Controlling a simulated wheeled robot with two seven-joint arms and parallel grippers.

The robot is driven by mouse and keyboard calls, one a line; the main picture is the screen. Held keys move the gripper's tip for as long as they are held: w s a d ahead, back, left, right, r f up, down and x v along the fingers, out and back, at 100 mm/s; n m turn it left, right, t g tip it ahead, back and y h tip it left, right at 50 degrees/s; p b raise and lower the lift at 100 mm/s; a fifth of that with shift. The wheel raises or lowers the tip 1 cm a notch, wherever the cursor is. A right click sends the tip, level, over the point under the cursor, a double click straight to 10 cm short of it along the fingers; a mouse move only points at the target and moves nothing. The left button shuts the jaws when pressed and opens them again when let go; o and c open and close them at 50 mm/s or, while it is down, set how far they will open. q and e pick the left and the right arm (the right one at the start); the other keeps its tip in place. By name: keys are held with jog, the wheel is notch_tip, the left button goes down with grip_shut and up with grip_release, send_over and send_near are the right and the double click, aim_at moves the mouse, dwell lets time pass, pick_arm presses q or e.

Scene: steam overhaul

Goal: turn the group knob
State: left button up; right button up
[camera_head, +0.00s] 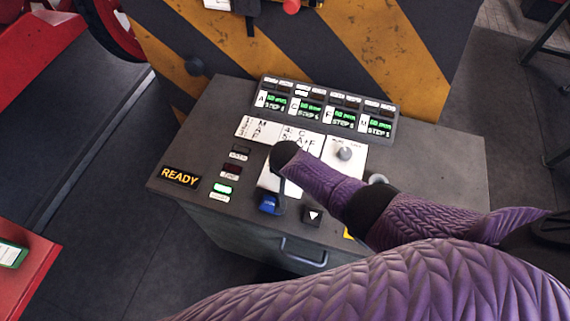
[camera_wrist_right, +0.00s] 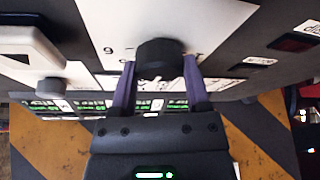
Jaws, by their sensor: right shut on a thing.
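The group knob (camera_wrist_right: 160,57) is a dark round knob on a white dial plate (camera_wrist_right: 200,18) with printed marks, seen in the right wrist view. My right gripper (camera_wrist_right: 159,72) has one purple finger on each side of it and is shut on it. In the head view my right arm reaches in from the right over the sloped console, and its dark rounded wrist covers the knob. Part of the white dial plate (camera_head: 268,180) shows beside it. My left gripper is not in view.
The grey console (camera_head: 225,125) carries green-lit displays (camera_head: 316,114), a grey knob (camera_head: 345,153) on a white plate, a blue control (camera_head: 268,203), a triangle button (camera_head: 313,216) and a READY sign (camera_head: 180,177). A drawer handle (camera_head: 303,256) projects in front. A striped panel (camera_head: 290,45) stands behind.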

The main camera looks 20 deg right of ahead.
jog(key=shift+w+m, duration=0.1)
jog(key=shift+m, duration=0.4)
jog(key=shift+r+h, duration=0.1)
jog(key=shift+h, duration=0.2)
jog(key=o, duration=1.3)
jog(key=p+v, duration=0.7)
jog(key=v, duration=0.3)
